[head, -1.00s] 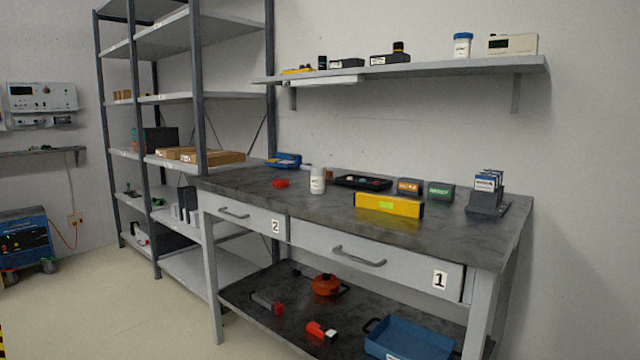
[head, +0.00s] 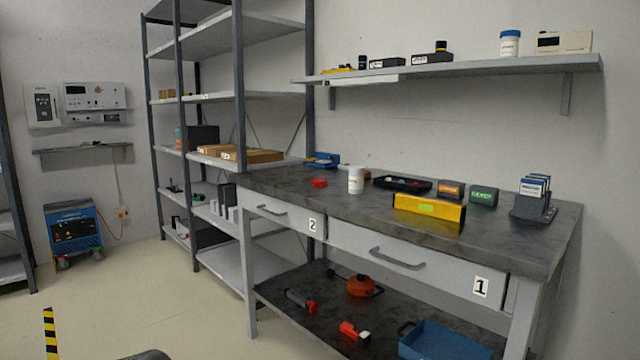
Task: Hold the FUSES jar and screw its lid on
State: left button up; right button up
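A white jar (head: 356,180) with a small dark label stands upright on the dark worktop, near its left front edge. The label is too small to read. A small red object (head: 319,183) lies on the worktop to the left of the jar; I cannot tell if it is a lid. Another white jar with a blue lid (head: 509,43) stands on the wall shelf; its label is also unreadable. Neither of my grippers is in view.
On the worktop (head: 300,186) are a yellow level (head: 428,213), a black tray (head: 402,183), small labelled boxes (head: 484,196) and a card holder (head: 533,199). Two closed drawers sit below.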

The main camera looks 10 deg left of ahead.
aim_at(356, 177)
jog(key=j+z, duration=0.1)
jog(key=z, duration=0.55)
jog(key=i+j+z, duration=0.15)
jog(key=j+z, duration=0.3)
jog(key=j, duration=0.25)
jog(key=j+z, duration=0.45)
jog(key=j, duration=0.8)
jog(key=k+j+z, duration=0.1)
jog(key=j, duration=1.05)
jog(key=k+j+z, duration=0.1)
jog(key=j, duration=0.45)
jog(key=k+j, duration=0.1)
jog(key=j, duration=0.45)
jog(key=j+z, duration=0.1)
jog(key=j, duration=0.5)
jog(key=k, duration=0.05)
